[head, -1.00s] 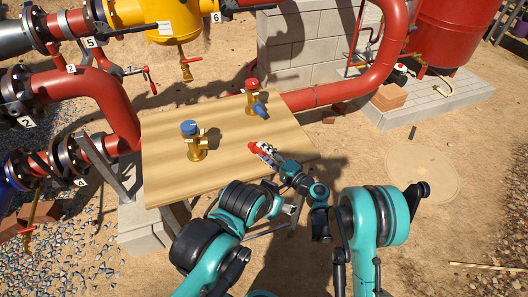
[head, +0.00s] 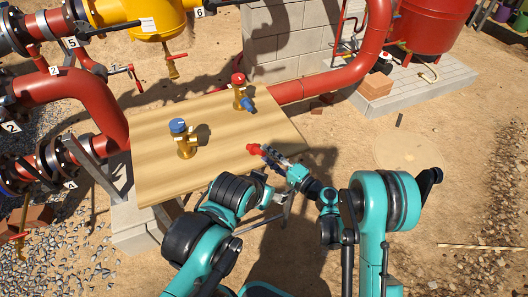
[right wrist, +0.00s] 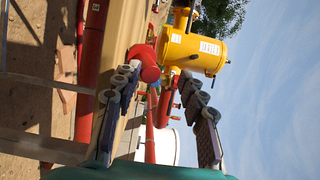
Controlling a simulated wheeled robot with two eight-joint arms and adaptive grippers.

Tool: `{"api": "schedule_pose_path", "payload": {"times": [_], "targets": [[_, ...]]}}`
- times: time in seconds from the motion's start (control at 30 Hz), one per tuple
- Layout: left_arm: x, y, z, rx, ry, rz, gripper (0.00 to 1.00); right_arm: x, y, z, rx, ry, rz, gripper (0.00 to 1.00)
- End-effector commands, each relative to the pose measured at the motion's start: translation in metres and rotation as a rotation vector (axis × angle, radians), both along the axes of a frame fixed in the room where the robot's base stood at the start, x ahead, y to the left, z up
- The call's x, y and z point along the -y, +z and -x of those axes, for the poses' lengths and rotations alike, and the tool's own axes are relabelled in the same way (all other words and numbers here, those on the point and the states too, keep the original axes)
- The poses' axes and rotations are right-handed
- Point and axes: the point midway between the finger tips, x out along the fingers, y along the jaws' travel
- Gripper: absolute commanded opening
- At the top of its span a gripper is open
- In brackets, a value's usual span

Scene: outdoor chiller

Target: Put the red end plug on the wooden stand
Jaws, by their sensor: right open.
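The red end plug (head: 252,149) shows over the right front part of the wooden stand (head: 215,172), just beyond my right gripper's fingertips. My right gripper (head: 266,156) is open and points at it from the front right. In the right wrist view the plug (right wrist: 145,62) is a round red piece at the fingertips, close to the left finger and well apart from the right one. My right gripper's fingers (right wrist: 160,82) stand wide there. I cannot tell whether the plug rests on the board. My left gripper is not clearly in view.
A brass valve with a blue top (head: 184,138) stands on the board's left half. Another with a red top (head: 241,92) stands near the back edge. Red pipes (head: 85,100) run along the left. The board's middle is clear.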

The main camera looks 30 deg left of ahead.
Motion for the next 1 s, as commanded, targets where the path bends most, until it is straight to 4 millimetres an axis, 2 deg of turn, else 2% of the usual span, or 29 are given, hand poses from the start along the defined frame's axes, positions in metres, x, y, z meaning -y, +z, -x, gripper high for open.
{"api": "schedule_pose_path", "payload": {"times": [0.13, 0.17, 0.37, 1.0], "targets": [[0.0, -0.0001, 0.0, 0.0, 0.0, 0.0, 0.67, -0.0002, -0.0001, 0.0, 0.0, 0.0, 0.0, 0.41], [0.0, -0.0002, 0.0001, 0.0, 0.0, 0.0, 0.67, -0.0003, -0.0001, 0.0, 0.0, 0.0, 0.0, 0.47], [0.0, -0.0001, 0.0, 0.0, 0.0, 0.0, 0.67, -0.0004, -0.0001, 0.0, 0.0, 0.0, 0.0, 0.99], [0.0, 0.0045, 0.0, 0.0, 0.0, 0.0, 0.67, -0.0005, 0.0045, -0.0003, 0.0, 0.0, 0.0, 1.0]]}}
